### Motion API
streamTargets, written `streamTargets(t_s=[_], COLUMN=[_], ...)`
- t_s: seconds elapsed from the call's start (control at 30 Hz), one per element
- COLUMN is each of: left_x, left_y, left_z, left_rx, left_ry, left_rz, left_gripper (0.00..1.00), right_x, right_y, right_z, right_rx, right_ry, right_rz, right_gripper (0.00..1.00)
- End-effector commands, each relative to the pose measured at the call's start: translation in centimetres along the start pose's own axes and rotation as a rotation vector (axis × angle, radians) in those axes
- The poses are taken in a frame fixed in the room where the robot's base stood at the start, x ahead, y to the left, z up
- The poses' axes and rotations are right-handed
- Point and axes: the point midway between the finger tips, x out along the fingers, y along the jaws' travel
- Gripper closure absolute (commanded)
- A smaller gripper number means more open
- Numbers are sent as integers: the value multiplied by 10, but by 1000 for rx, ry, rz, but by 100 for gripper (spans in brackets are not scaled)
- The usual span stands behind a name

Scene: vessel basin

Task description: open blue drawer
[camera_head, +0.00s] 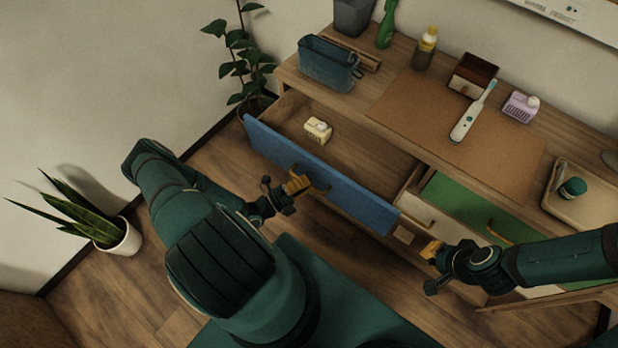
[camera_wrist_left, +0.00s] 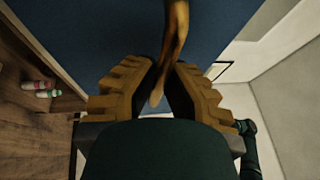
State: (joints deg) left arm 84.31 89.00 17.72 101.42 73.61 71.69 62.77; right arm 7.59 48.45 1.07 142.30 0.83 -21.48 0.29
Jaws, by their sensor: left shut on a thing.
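The blue drawer (camera_head: 352,200) stands pulled out from the wooden cabinet, and its inside shows in the head view. A small cream-coloured box (camera_head: 318,130) sits inside it near the left end. My left gripper (camera_head: 297,185) is at the front of the drawer, shut on its bronze handle. In the left wrist view the handle (camera_wrist_left: 177,35) runs between the ridged fingers (camera_wrist_left: 165,88), with the blue front (camera_wrist_left: 100,30) behind. My right gripper (camera_head: 432,251) is by the lower right drawers; its jaw opening cannot be made out.
Right of the blue drawer are a cream drawer (camera_head: 430,217) and a green drawer (camera_head: 470,214). The cabinet top holds a blue basket (camera_head: 328,65), bottles, a toothbrush (camera_head: 472,112) and a tray (camera_head: 557,205). Potted plants (camera_head: 122,238) stand left.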

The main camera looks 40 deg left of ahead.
Motion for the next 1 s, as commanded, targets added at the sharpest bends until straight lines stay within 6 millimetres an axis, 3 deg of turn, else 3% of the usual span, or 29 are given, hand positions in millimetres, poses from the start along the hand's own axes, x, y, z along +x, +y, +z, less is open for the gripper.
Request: streamTargets(t_s=[0.27,0.3,0.37,0.73,0.87,1.0], left_x=[1,1,1,-4,-19,-47], left_y=[0,0,0,0,0,1], left_z=[-2,-2,-1,0,0,0], left_rx=[-3,-3,-3,-1,-1,0], left_ry=[3,3,2,0,-1,-1], left_rz=[-2,-2,-1,1,2,3], left_gripper=[100,76,59,59,59,59], right_x=[0,0,0,0,0,0], right_y=[0,0,0,0,0,0], right_z=[0,0,0,0,0,0], right_rx=[0,0,0,0,0,0], right_ry=[0,0,0,0,0,0], right_rz=[0,0,0,0,0,0], right_gripper=[100,100,100,100,100,100])
